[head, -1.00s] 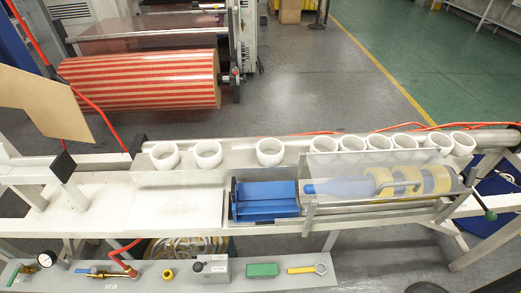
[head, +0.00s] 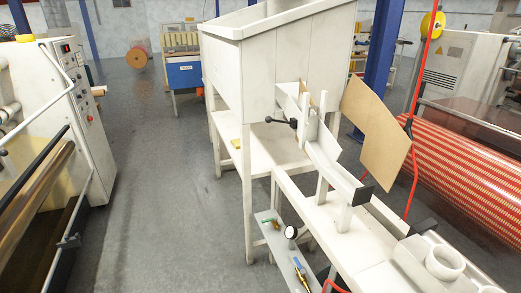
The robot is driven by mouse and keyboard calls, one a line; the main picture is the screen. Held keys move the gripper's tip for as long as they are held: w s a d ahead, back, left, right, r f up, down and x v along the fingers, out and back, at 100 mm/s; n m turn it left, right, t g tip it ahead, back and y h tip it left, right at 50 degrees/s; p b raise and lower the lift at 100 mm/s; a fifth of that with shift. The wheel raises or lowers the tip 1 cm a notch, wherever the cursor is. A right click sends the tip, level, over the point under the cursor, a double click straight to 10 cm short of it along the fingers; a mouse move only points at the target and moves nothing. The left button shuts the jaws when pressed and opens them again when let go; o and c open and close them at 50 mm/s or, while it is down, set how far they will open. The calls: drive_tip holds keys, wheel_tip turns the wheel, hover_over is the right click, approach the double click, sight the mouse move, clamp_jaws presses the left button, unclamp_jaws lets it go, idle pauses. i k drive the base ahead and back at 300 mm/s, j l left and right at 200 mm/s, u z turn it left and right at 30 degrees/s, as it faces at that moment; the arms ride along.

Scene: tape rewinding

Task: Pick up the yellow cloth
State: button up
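A small yellow object (head: 236,143) lies at the left edge of the shelf under the white hopper-like bin, in the middle of the head view. It may be the yellow cloth, but it is too small to be sure. Another small yellow item (head: 25,38) sits on top of the machine at the left. My gripper is not in view.
A white bin (head: 238,75) stands on legs above the shelf (head: 262,163). A black-knobbed lever (head: 285,121) and a brown board (head: 375,138) stick out nearby. A white bench (head: 340,245) runs to the lower right. The grey floor (head: 165,170) left of the shelf is clear.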

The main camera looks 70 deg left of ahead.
sight(236, 142)
drive_tip(key=u, duration=2.05)
